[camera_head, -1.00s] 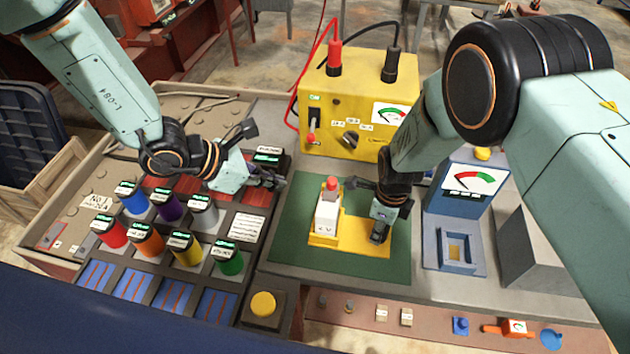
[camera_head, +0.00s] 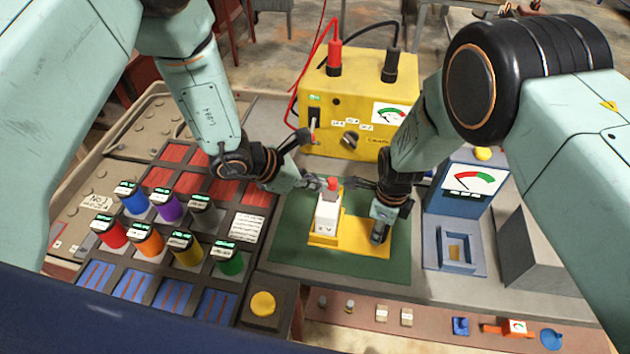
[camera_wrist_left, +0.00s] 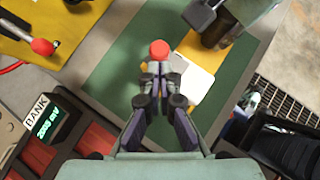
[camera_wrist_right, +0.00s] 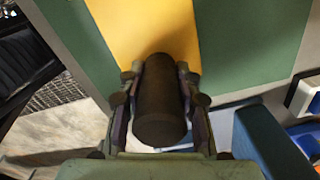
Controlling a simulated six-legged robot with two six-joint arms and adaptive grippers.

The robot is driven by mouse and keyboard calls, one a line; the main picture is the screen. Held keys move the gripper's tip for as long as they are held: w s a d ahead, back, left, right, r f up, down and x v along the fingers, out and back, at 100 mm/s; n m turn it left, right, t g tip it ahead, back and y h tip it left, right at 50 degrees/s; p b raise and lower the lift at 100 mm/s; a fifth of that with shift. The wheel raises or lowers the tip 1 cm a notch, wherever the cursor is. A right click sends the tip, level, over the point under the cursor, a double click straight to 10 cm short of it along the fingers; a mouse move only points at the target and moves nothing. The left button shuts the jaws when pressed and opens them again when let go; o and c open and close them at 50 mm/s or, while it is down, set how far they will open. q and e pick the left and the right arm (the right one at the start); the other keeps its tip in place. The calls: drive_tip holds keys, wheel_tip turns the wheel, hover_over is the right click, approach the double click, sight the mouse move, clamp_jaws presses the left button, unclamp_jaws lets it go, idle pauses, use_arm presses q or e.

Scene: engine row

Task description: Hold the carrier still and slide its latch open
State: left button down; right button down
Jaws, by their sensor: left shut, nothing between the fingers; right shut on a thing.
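The carrier is a yellow base (camera_head: 366,238) on a green mat (camera_head: 290,262), with a white block (camera_head: 326,218) at its left end. A red knob (camera_head: 333,184), seemingly the latch, tops the white block; it also shows in the left wrist view (camera_wrist_left: 159,50). My left gripper (camera_head: 322,183) is shut and empty, its tips close beside the red knob; touching cannot be told. My right gripper (camera_wrist_right: 160,85) is shut on the carrier's dark upright handle (camera_wrist_right: 163,105), seen in the right wrist view.
A yellow meter box (camera_head: 345,100) with cables stands behind the mat. A blue gauge stand (camera_head: 462,195) is to the right. Several coloured cylinders (camera_head: 147,240) stand in a rack at left. A yellow button (camera_head: 263,304) sits in front.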

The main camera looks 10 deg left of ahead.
use_arm(q)
drive_tip(key=shift+w, duration=0.1)
drive_tip(key=shift+w+r, duration=0.1)
drive_tip(key=shift+w, duration=2.2)
use_arm(e)
drive_tip(key=shift+s, duration=0.1)
use_arm(q)
drive_tip(key=s+a+f+v, duration=0.1)
drive_tip(key=f+v, duration=0.1)
drive_tip(key=v, duration=1)
drive_tip(key=shift+s+a+r, duration=0.25)
drive_tip(key=shift+a, duration=0.25)
use_arm(e)
drive_tip(key=c, duration=0.8)
unclamp_jaws()
drive_tip(key=shift+c, duration=0.2)
